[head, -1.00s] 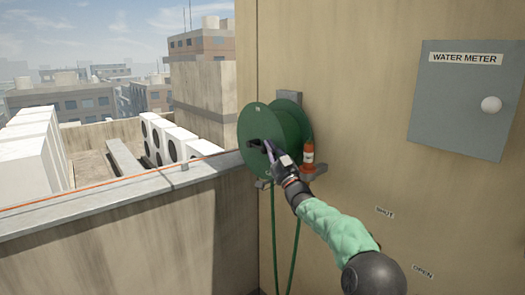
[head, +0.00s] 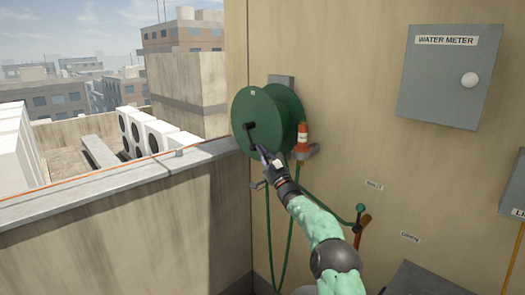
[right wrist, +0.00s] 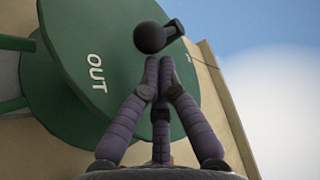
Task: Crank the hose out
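The green hose reel (head: 287,102) is mounted on the tan wall, with green hose (head: 268,225) hanging below it. Its black crank (head: 250,127) points down from the middle of the front disc. My right gripper (head: 260,150) is at the lower end of the crank. In the right wrist view its purple fingers (right wrist: 158,62) are drawn together at the black crank knob (right wrist: 150,38), seemingly shut on the handle; the exact contact is hidden. The disc (right wrist: 75,35) there bears the word OUT. My left gripper is not in view.
An orange and white nozzle (head: 302,136) sits on a bracket right of the reel. A grey water meter box (head: 445,85) hangs at upper right. A green-knobbed pipe and brown-orange lever (head: 362,228) are lower right. A parapet (head: 100,205) runs left, with white condensers (head: 145,132) behind.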

